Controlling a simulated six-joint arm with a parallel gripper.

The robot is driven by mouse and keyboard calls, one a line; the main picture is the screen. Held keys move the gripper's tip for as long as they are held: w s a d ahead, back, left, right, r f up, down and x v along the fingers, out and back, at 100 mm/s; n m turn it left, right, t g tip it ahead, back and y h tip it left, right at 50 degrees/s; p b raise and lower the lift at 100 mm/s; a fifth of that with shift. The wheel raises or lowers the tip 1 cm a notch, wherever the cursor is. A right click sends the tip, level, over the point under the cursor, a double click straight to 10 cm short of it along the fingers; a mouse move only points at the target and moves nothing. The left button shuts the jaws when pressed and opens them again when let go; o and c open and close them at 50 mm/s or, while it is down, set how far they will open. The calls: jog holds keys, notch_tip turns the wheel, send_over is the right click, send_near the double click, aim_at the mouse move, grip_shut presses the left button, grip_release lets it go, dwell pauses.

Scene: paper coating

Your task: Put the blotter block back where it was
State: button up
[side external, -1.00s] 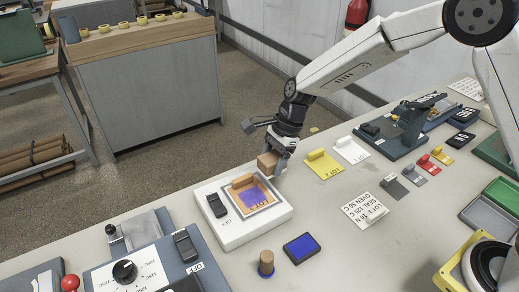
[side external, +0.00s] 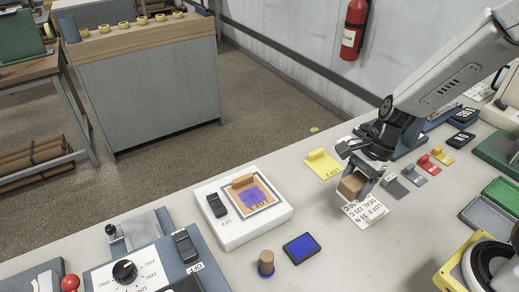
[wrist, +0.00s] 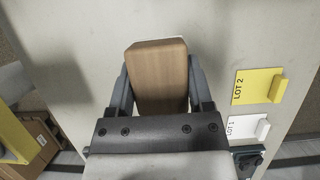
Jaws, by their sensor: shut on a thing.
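The blotter block (side external: 351,186) is a small tan wooden block. My gripper (side external: 362,181) is shut on it and holds it above the white printed card (side external: 368,213), beside the yellow LOT 2 card. In the wrist view the block (wrist: 158,75) sits between the two dark fingers of my gripper (wrist: 160,90), with bare bench beyond it. From the side view I cannot tell exactly how high the block is. The white plate unit (side external: 232,236) at the centre holds a tan sheet with a purple-blue patch (side external: 254,197).
The yellow LOT 2 card (side external: 322,165) lies behind my gripper. Grey, red and yellow tabbed pieces (side external: 423,162) lie to the right. A wooden stamp (side external: 266,262) and a blue ink pad (side external: 300,249) stand in front. Bare bench lies between the plate unit and the printed card.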

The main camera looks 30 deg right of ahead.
jog(key=shift+s+d, duration=0.2)
jog(key=shift+s, duration=0.3)
jog(key=shift+w+f, duration=0.1)
jog(key=w+a+f, duration=0.1)
jog(key=w+f, duration=0.3)
jog(key=w, duration=0.4)
send_over(302, 198)
jog(key=s+d, duration=0.1)
jog(key=d, duration=0.1)
jog(key=f, duration=0.4)
jog(key=shift+s+a+f, duration=0.15)
jog(key=shift+a, duration=0.1)
jog(key=shift+w+f, duration=0.45)
jog(key=shift+w+f, duration=0.1)
jog(key=shift+w+f, duration=0.15)
jog(key=shift+f, duration=1.6)
jog(key=shift+f, duration=0.1)
